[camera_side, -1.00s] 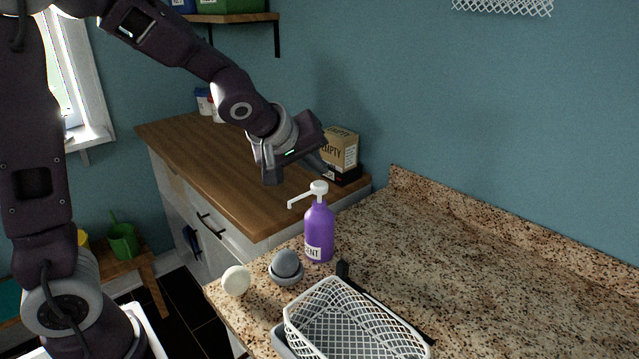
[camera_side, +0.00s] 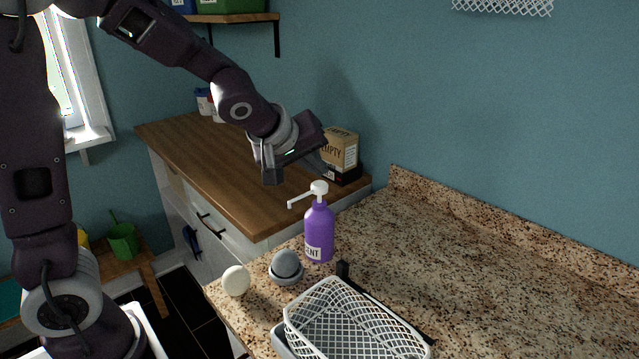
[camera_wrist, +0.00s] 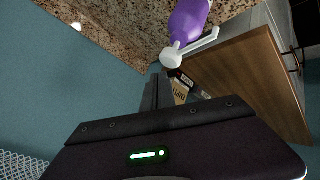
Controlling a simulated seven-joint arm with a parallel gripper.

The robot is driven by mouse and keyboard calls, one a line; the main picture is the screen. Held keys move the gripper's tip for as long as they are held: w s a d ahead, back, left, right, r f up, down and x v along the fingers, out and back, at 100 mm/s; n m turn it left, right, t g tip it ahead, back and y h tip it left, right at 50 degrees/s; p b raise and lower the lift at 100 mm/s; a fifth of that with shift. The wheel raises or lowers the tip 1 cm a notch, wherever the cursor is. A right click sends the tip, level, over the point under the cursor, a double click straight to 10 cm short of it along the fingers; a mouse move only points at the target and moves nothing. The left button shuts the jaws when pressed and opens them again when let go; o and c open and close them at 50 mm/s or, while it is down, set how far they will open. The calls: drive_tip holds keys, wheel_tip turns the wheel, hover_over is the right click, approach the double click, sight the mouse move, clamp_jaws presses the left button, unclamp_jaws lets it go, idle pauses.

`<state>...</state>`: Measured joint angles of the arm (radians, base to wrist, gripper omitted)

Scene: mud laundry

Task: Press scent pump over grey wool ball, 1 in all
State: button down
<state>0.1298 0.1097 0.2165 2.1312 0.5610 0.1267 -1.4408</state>
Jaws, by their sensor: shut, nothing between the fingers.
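The purple scent pump bottle (camera_side: 319,232) stands upright on the granite counter, with a white pump head (camera_side: 319,188) and a spout pointing left. Its head also shows in the wrist view (camera_wrist: 171,57). The grey wool ball (camera_side: 286,262) sits in a small grey holder (camera_side: 286,279) in front of the bottle, below the spout tip in the picture. My gripper (camera_side: 322,166) is shut and empty, above and behind the pump head, apart from it. Its dark fingers show in the wrist view (camera_wrist: 152,92).
A cream ball (camera_side: 236,281) lies left of the holder near the counter edge. A white wire basket (camera_side: 352,318) stands in front, with a black bar along it. A cardboard box (camera_side: 341,148) stands behind on the wooden worktop (camera_side: 215,165). The right side of the granite is clear.

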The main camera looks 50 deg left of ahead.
sight(316, 186)
drive_tip(key=shift+f, duration=0.15)
drive_tip(key=shift+f, duration=0.3)
drive_tip(key=shift+f, duration=0.95)
idle(0.9)
drive_tip(key=shift+r, duration=1.35)
drive_tip(key=shift+r, duration=0.1)
drive_tip(key=shift+r, duration=2.4)
